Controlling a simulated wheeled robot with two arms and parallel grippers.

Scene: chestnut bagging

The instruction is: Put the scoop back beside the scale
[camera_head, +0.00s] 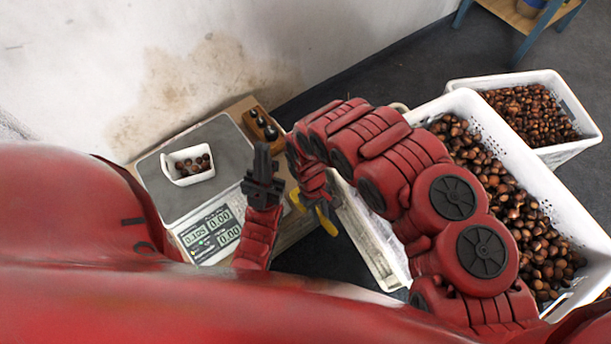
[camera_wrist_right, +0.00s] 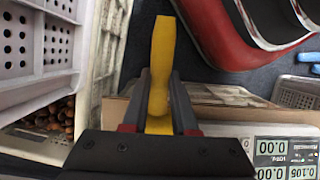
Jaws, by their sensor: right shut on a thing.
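The scoop (camera_wrist_right: 163,50) shows as a yellow strip between the fingers of my right gripper (camera_wrist_right: 160,100), which is shut on it. In the head view a yellow part of the scoop (camera_head: 327,222) pokes out below my right gripper (camera_head: 312,200), right of the scale and above the gap beside the table; the rest is hidden. The scale (camera_head: 180,200) has a grey plate and lit displays; its displays also show at the lower right of the wrist view (camera_wrist_right: 283,160). My left gripper (camera_head: 262,165) points up near the scale's right edge; its finger gap is unclear.
A white container (camera_head: 175,178) with several chestnuts sits on the scale plate. A wooden box (camera_head: 262,128) with dark items stands behind the scale. Large white crates (camera_head: 480,108) of chestnuts stand at right. The table's right strip is partly covered by my arms.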

